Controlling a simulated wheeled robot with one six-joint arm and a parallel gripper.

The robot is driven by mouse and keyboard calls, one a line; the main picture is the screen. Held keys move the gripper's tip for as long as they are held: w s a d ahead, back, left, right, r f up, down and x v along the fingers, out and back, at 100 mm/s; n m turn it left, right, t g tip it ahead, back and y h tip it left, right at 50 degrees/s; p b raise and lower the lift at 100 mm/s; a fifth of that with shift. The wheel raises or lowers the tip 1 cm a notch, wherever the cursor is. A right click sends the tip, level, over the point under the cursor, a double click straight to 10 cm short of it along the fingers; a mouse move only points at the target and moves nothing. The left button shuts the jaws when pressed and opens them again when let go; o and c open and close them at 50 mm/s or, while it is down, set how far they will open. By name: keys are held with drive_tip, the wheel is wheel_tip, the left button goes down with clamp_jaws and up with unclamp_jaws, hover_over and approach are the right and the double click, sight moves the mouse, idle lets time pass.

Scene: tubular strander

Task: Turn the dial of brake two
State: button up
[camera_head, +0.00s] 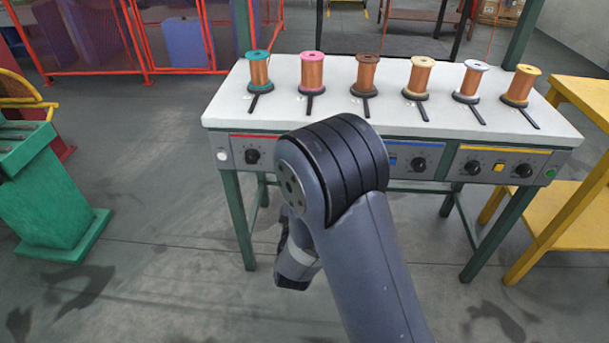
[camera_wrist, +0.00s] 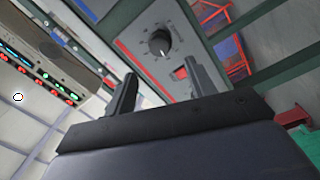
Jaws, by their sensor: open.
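In the wrist view a round black dial (camera_wrist: 159,42) with a white pointer mark sits on a grey panel with a red strip. A red button (camera_wrist: 181,72) is beside it, partly behind a finger. My gripper (camera_wrist: 160,70) is open and empty, its fingers apart, and the dial shows beyond the gap between the fingertips, not touched. In the head view the panel runs along the table front, with dials in the red section (camera_head: 252,156), blue section (camera_head: 418,164) and yellow section (camera_head: 473,167). My arm hides the panel's middle. No brake number is legible.
A white-topped table (camera_head: 225,105) carries several copper wire spools (camera_head: 312,72). A green stand (camera_head: 55,190) is at left and a yellow table (camera_head: 575,200) at right. The floor before the table is clear. A console with coloured lights (camera_wrist: 45,70) shows in the wrist view.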

drive_tip(key=s, duration=0.2)
drive_tip(key=shift+s+f, duration=0.1)
drive_tip(key=shift+s, duration=0.25)
drive_tip(key=w+b, duration=0.1)
drive_tip(key=w, duration=0.9)
drive_tip(key=shift+w+d+r, duration=0.15)
drive_tip(key=shift+w+r, duration=0.15)
drive_tip(key=shift+w, duration=0.1)
